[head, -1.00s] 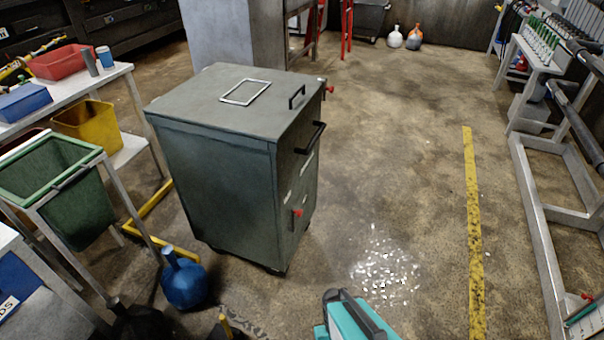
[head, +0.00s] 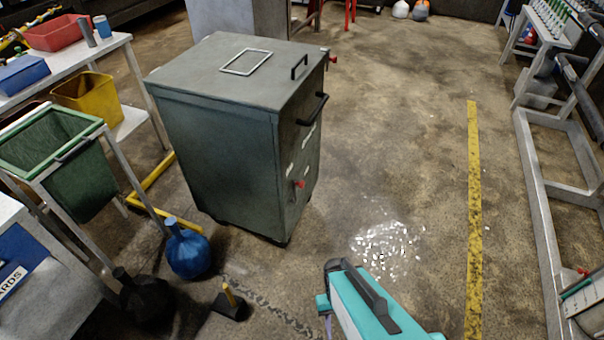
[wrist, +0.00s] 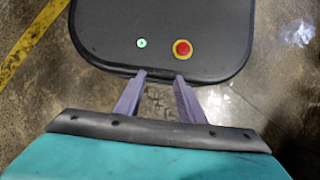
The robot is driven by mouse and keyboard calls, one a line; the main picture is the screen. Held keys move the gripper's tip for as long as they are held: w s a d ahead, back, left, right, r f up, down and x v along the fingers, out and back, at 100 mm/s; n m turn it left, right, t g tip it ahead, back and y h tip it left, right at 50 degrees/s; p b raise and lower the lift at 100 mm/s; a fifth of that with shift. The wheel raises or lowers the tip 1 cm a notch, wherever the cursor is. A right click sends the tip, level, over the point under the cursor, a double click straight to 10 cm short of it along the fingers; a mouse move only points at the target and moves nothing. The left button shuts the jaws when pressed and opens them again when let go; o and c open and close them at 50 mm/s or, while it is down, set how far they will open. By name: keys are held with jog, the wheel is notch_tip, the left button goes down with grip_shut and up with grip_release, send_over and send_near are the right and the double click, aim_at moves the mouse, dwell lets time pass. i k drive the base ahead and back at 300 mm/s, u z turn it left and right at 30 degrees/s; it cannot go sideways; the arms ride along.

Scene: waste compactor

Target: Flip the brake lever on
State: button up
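A grey-green waste compactor (head: 225,150) stands upright on the floor left of centre in the head view. A small red lever (head: 300,184) sits low on its right-hand face. Another red knob (head: 333,59) sticks out near the top right edge. I cannot tell which of the two is the brake lever, or its setting. My gripper (wrist: 159,77) shows in the wrist view with two purple-grey fingers apart and nothing between them. In the head view my teal arm is at the bottom, right of and nearer than the compactor, not touching it.
A green bin (head: 75,190), a yellow bin (head: 85,118) and a table (head: 122,75) stand to the left. A blue round weight (head: 188,255) and a black one (head: 146,298) lie at front left.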

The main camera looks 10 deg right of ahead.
aim_at(293, 199)
jog(key=u, duration=0.15)
jog(key=k, duration=0.75)
jog(key=u, duration=0.65)
jog(key=k, duration=0.65)
jog(key=u, duration=0.7)
jog(key=i, duration=1.55)
jog(key=z, duration=0.1)
